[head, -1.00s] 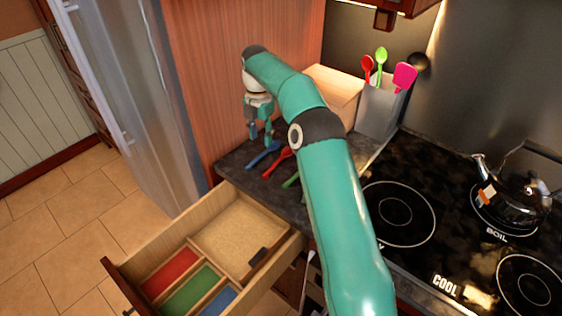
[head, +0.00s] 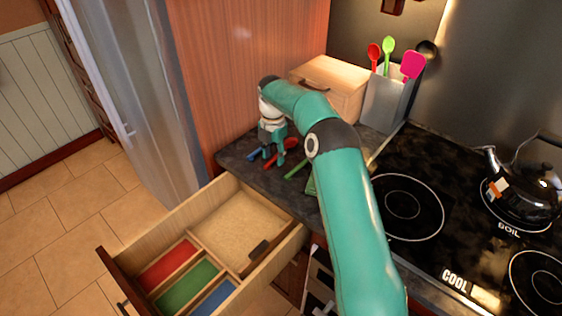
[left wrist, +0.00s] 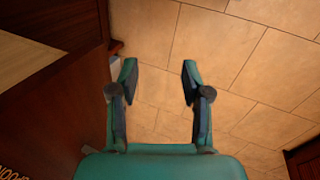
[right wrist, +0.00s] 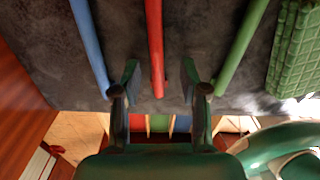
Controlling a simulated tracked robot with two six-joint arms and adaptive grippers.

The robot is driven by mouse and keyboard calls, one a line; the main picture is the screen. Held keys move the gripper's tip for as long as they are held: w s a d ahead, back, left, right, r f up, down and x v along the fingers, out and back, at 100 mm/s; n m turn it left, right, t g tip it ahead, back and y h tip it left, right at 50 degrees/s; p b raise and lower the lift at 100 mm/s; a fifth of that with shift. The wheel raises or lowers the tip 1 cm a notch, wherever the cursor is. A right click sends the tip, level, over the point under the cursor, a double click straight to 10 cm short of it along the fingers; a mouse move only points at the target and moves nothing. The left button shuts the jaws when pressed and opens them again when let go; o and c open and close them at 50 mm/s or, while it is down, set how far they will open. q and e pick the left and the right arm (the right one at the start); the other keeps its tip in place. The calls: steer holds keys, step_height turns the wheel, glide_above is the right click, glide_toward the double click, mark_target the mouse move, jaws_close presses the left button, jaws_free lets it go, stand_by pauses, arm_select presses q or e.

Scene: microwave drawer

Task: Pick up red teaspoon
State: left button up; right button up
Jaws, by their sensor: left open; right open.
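The red teaspoon (head: 289,145) lies on the dark counter between a blue spoon (head: 254,153) and a green one (head: 295,168). In the right wrist view the red handle (right wrist: 154,50) runs down between the fingers. My right gripper (right wrist: 157,75) is open, with one finger on each side of the red handle's end; I cannot tell whether they touch it. In the head view my right gripper (head: 274,160) is low over the spoons and partly hides them. My left gripper (left wrist: 158,68) is open and empty above the tiled floor.
An open drawer (head: 236,233) with red, green and blue compartments juts out below the counter. A wooden box (head: 335,85) and a utensil holder (head: 386,103) stand behind. The stove with a kettle (head: 525,195) is at the right. A green cloth (right wrist: 297,50) lies right of the spoons.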

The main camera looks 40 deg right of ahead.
steer(key=shift+w+f, duration=0.1)
steer(key=shift+f, duration=0.45)
arm_select(q)
steer(key=shift+d+f, duration=0.1)
steer(key=shift+f, duration=0.3)
arm_select(e)
steer(key=shift+a+r, duration=0.1)
jaws_close()
